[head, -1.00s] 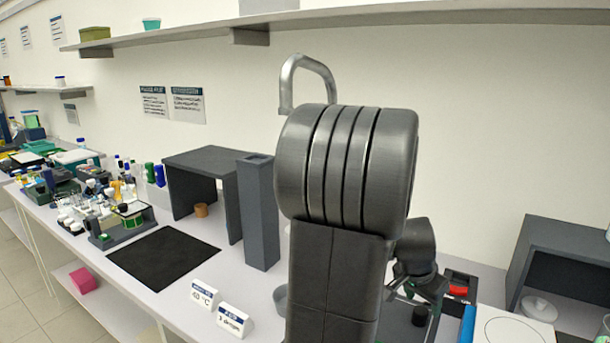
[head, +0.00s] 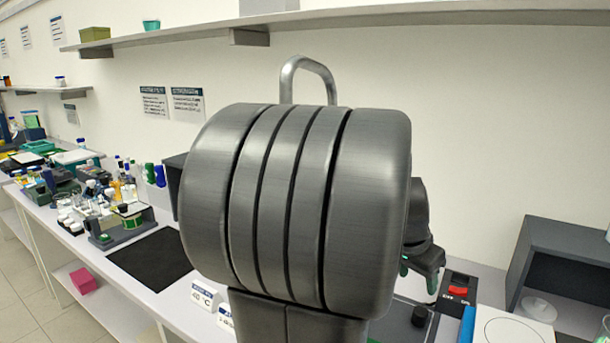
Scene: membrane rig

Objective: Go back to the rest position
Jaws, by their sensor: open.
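My gripper (head: 419,277) shows at the right behind my own large grey arm joint, above the bench. Its jaws are open, and I see nothing held between them. Part of the wrist is hidden by the arm joint, which fills the middle of the head view.
A device with a red switch (head: 458,291) and a black knob (head: 420,316) are close to the gripper. A grey open-fronted box (head: 565,245) stands at the right. A black mat (head: 150,259) and small signs (head: 205,296) lie left. A wall shelf (head: 400,17) runs above.

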